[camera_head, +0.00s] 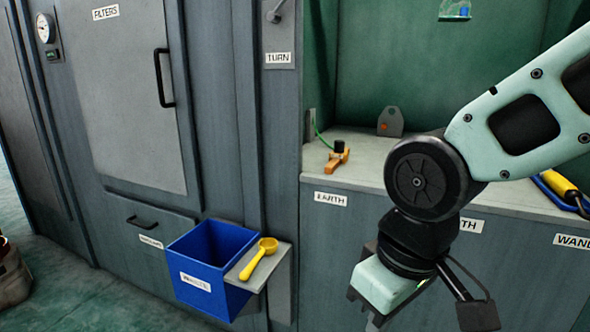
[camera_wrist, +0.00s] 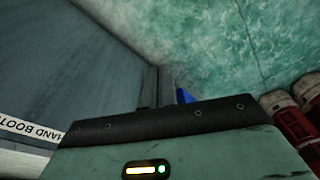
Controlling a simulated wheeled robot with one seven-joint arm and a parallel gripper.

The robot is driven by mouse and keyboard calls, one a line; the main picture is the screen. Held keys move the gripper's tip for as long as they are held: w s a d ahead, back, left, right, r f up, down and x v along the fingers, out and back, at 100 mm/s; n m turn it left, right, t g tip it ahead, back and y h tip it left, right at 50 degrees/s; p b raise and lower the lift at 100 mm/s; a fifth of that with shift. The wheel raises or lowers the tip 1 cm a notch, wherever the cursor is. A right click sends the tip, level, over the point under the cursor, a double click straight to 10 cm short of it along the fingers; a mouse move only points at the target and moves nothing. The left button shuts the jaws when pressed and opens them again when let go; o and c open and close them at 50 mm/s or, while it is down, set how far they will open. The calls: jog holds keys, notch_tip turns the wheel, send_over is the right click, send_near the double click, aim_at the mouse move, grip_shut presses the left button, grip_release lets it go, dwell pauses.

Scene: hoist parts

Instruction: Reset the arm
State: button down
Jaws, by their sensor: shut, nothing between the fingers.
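My arm (camera_head: 520,120) reaches in from the right in the head view and bends down at a black round joint. My gripper (camera_head: 374,322) hangs below it, in front of the grey cabinet front, near the bottom edge of the picture. Its fingertips are partly cut off there. In the wrist view the two grey fingers of my gripper (camera_wrist: 158,84) stand close together beyond the dark edge of the gripper body. They are shut, with nothing visible between them.
A blue bin (camera_head: 196,275) hangs left of my gripper, beside a small shelf holding a yellow scoop (camera_head: 258,260). The worktop (camera_head: 360,168) carries an orange-brown clamp (camera_head: 337,160). A yellow-handled tool (camera_head: 566,191) lies right. Red cylinders (camera_wrist: 290,118) show in the wrist view.

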jog(key=s+d+f+g, duration=0.1)
jog(key=s+d+f, duration=0.25)
jog(key=s, duration=0.55)
notch_tip(320, 180, up, 24)
jog(key=p, duration=2.4)
jog(key=shift+w+h, duration=0.3)
jog(key=shift+w, duration=0.15)
jog(key=shift+d, duration=0.2)
